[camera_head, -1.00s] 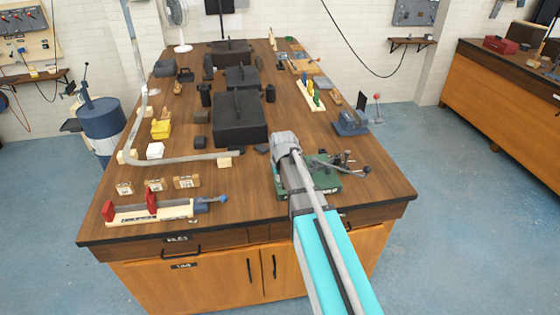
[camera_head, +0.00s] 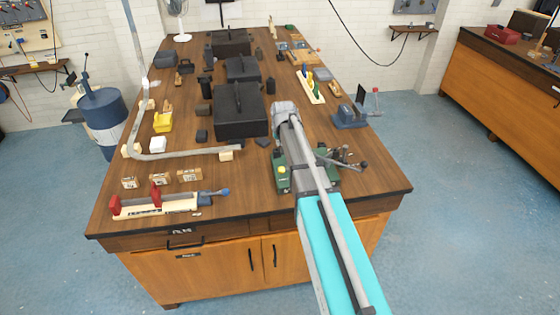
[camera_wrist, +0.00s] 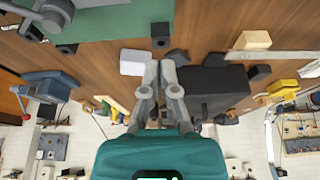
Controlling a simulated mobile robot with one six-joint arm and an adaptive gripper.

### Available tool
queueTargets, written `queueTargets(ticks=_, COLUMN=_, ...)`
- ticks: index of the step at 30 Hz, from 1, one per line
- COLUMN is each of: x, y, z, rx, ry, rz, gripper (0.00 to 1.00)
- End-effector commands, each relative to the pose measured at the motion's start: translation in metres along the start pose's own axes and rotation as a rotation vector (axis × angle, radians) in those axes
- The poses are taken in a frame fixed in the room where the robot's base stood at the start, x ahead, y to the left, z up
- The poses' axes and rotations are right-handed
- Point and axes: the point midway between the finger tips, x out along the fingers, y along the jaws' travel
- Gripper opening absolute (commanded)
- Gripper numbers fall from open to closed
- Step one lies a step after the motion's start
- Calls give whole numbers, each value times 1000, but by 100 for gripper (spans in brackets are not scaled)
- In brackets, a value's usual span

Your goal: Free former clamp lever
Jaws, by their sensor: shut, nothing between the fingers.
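The green-based former (camera_head: 283,182) stands at the near right of the bench, partly covered by my arm in the head view. To the right of my arm, its dark lever with a round knob (camera_head: 364,164) sticks out, among other grey metal parts. In the wrist view, part of the green base (camera_wrist: 108,22) and a grey metal fitting (camera_wrist: 57,12) show at the upper left. My gripper (camera_wrist: 161,66) is shut and empty, its fingers together over the bench. It appears apart from the former. In the head view my arm hides the fingertips.
A large black case (camera_head: 241,122) stands left of my wrist. A blue vise (camera_head: 349,116) stands to the right. A bent grey strip (camera_head: 190,155) and a red-jawed clamp (camera_head: 156,197) lie on the left. The right front bench corner (camera_head: 385,187) is clear.

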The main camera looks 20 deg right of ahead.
Motion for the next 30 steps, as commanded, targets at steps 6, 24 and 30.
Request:
queueTargets(ticks=6, x=4, y=0, z=0, rx=0, ry=0, rz=0, gripper=0)
queueTargets(ticks=24, x=47, y=0, z=1, rx=0, ry=-1, rz=0, gripper=0)
queueTargets(ticks=30, x=63, y=0, z=1, rx=0, ry=-1, rz=0, gripper=0)
